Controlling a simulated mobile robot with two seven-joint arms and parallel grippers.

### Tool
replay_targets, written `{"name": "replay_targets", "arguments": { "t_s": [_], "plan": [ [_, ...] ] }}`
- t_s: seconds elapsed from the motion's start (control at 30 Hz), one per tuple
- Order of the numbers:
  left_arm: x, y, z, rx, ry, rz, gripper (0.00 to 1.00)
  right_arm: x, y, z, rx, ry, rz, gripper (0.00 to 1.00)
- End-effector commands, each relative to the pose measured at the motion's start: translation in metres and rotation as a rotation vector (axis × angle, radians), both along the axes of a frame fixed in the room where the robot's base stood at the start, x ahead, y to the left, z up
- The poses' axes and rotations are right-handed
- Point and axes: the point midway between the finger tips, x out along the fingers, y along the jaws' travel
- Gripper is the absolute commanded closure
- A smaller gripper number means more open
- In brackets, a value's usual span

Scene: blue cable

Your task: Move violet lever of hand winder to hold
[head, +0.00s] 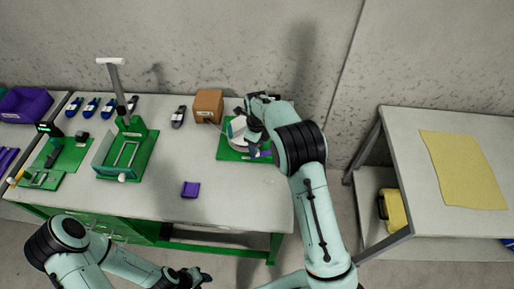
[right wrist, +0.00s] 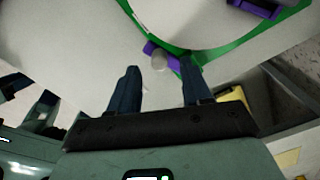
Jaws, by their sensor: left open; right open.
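The hand winder (head: 228,154) has a green base and a pale drum, and stands at the right end of the workbench. Its violet lever shows in the right wrist view (right wrist: 174,62) at the green rim, with a grey knob close to it. My right gripper (head: 252,143) is over the winder and hides part of it. In the right wrist view the right gripper (right wrist: 160,74) is open, with the lever and knob beyond and between its fingertips; contact cannot be told. My left gripper (head: 198,275) is open and low in front of the bench, away from the winder.
A cardboard box (head: 208,105) stands left of the winder. A small violet block (head: 191,189) lies near the bench's front. A green fixture (head: 125,155) with a tall post stands further left. A separate table (head: 408,195) with a yellow sheet is on the right.

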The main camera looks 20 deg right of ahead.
Motion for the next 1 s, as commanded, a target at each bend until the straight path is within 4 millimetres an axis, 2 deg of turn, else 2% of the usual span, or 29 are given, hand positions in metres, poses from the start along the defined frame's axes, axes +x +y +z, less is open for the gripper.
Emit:
{"name": "replay_targets", "arguments": {
  "t_s": [0.03, 0.2, 0.43, 0.6, 1.0],
  "plan": [
    [0.002, 0.0, 0.002, 0.0, -0.002, 0.0, 0.57, 0.002, 0.001, 0.015, 0.001, -0.006, 0.002, 0.51],
    [0.006, 0.0, 0.005, 0.0, -0.007, 0.0, 0.57, 0.002, 0.001, 0.055, 0.001, -0.007, 0.001, 0.51],
    [0.012, 0.0, 0.01, 0.001, -0.014, 0.001, 0.57, 0.002, 0.0, 0.094, 0.001, -0.006, 0.0, 0.51],
    [0.014, 0.0, 0.011, 0.0, -0.016, 0.0, 0.57, 0.001, 0.0, 0.105, 0.0, -0.002, 0.0, 0.51],
    [0.013, 0.0, 0.011, 0.0, -0.016, 0.0, 0.57, 0.0, 0.0, 0.105, 0.0, -0.001, 0.0, 0.51]
  ]
}}
